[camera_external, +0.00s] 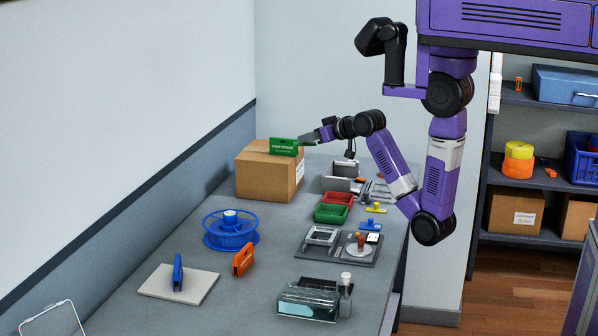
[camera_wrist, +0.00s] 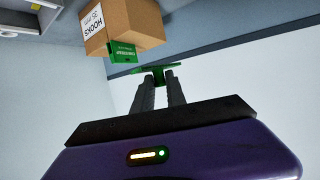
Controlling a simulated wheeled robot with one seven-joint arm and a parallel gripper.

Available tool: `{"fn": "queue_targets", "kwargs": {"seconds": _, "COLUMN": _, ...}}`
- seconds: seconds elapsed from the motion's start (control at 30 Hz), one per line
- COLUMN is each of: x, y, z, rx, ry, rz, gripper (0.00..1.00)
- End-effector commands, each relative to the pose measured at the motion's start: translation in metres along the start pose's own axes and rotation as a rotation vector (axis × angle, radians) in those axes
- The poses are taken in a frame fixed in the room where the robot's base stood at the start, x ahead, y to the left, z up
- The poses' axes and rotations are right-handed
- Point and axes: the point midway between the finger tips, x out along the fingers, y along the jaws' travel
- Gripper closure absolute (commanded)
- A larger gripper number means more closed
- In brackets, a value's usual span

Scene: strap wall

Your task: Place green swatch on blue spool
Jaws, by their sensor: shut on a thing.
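The green swatch (camera_external: 284,147) is a flat green card with white print, held upright in front of the upper part of a cardboard box in the external view. My gripper (camera_external: 304,141) is at its right edge, shut on it. In the wrist view my gripper (camera_wrist: 158,77) has its fingertips together on a green edge (camera_wrist: 146,69); a printed green face (camera_wrist: 123,52) shows beside it, and I cannot tell how the two join. The blue spool (camera_external: 231,240) stands on the table, toward the viewer and left of my gripper, with a white-topped hub.
The cardboard box (camera_external: 263,177) stands just behind the swatch. An orange clip-like piece (camera_external: 243,260) and a white plate (camera_external: 196,284) with a blue upright piece (camera_external: 178,273) are near the spool. Red (camera_external: 338,198) and green trays (camera_external: 331,214) and a dark tray (camera_external: 310,253) fill the right side.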

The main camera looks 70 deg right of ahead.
Motion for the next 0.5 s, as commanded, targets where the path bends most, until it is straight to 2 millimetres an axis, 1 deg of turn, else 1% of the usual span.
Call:
{"fn": "queue_targets", "kwargs": {"seconds": 0.03, "x": 0.010, "y": -0.019, "z": -0.010, "rx": -0.012, "ry": 0.008, "rz": -0.034, "gripper": 1.00}}
{"fn": "queue_targets", "kwargs": {"seconds": 0.17, "x": 0.030, "y": -0.065, "z": -0.032, "rx": -0.045, "ry": 0.007, "rz": -0.110, "gripper": 1.00}}
{"fn": "queue_targets", "kwargs": {"seconds": 0.23, "x": 0.039, "y": -0.092, "z": -0.045, "rx": -0.064, "ry": 0.007, "rz": -0.155, "gripper": 1.00}}
{"fn": "queue_targets", "kwargs": {"seconds": 0.4, "x": 0.053, "y": -0.161, "z": -0.072, "rx": -0.109, "ry": 0.006, "rz": -0.262, "gripper": 1.00}}
{"fn": "queue_targets", "kwargs": {"seconds": 0.5, "x": 0.056, "y": -0.194, "z": -0.084, "rx": -0.131, "ry": 0.004, "rz": -0.313, "gripper": 1.00}}
